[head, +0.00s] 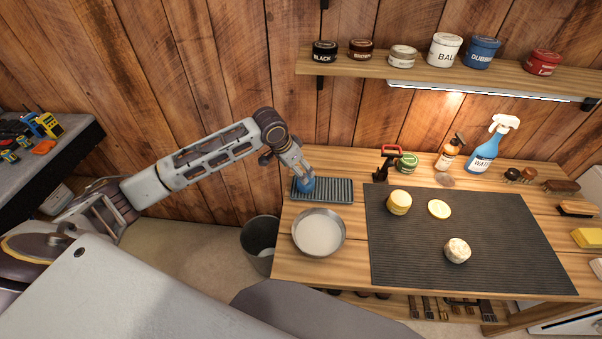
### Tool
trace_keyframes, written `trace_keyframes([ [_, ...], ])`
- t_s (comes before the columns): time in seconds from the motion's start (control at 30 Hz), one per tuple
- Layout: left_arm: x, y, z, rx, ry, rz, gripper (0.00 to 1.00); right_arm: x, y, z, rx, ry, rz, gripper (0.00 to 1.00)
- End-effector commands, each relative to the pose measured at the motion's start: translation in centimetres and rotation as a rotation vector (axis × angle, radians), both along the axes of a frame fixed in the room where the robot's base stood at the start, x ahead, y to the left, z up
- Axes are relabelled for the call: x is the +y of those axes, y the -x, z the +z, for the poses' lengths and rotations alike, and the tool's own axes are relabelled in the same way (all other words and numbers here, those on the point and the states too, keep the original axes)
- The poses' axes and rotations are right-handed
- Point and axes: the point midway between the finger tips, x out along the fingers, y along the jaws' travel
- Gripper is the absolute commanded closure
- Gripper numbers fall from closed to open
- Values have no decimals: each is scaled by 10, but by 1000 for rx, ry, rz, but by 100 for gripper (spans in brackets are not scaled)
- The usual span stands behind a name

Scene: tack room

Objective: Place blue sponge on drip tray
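The drip tray (337,190) is a dark, ribbed rectangle at the back left of the wooden bench. The blue sponge (306,186) is at the tips of my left gripper (303,177), over the left part of the tray. The gripper points down and appears shut on the sponge, though its fingers are small and partly hidden. I cannot tell whether the sponge touches the tray. My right gripper is not in view.
A round metal pan (319,232) stands just in front of the tray. A dark ribbed mat (490,245) with round sponges lies right. A black-and-red clamp-like tool (384,164) and a green tin (406,162) stand right of the tray. A bin (260,240) is left of the bench.

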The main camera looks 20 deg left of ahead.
Motion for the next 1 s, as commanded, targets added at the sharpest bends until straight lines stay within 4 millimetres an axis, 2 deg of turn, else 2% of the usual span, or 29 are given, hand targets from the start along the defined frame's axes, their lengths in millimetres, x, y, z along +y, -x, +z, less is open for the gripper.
trace_keyframes([
  [0.1,2,3,11,-2,0,0,19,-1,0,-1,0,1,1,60],
  [0.3,3,7,19,-1,0,-1,19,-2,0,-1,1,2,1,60],
  [1.0,3,7,19,-1,0,0,19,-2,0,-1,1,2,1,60],
])
